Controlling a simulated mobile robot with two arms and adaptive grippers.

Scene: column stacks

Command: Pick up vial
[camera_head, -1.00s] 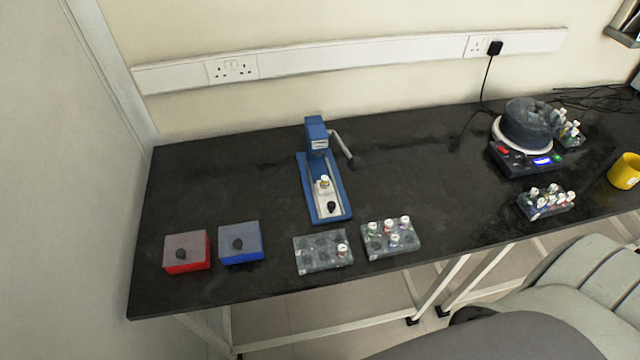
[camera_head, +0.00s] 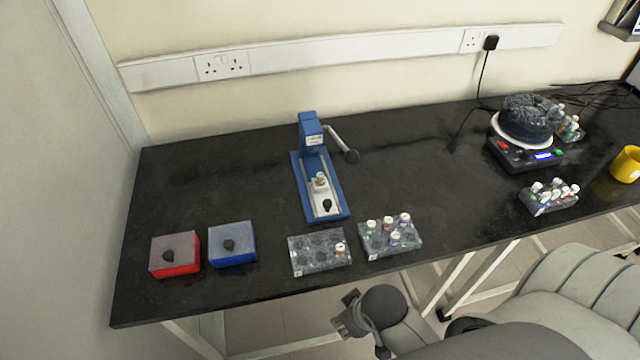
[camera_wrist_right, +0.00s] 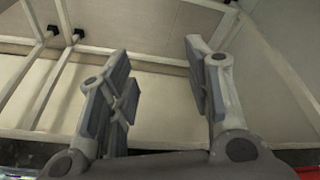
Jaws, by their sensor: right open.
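A white-capped vial (camera_head: 320,181) stands in the blue crimping press (camera_head: 334,196). Another vial (camera_head: 340,249) stands at the right side of the left grey rack (camera_head: 306,267). Several vials, one of them the front vial (camera_head: 395,238), stand in the right grey rack (camera_head: 412,243). My right gripper (camera_head: 345,313) is in front of the table's front edge, below the left rack in the picture and apart from every vial. In the right wrist view it (camera_wrist_right: 160,92) is open and empty, with the floor and table frame behind it. My left gripper is not in view.
A red box (camera_head: 175,270) and a blue box (camera_head: 233,259) sit at the left front. Another vial rack (camera_head: 540,210), a hotplate (camera_head: 520,156) and a yellow mug (camera_head: 627,164) are at the right. A grey chair (camera_head: 560,300) stands before the table.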

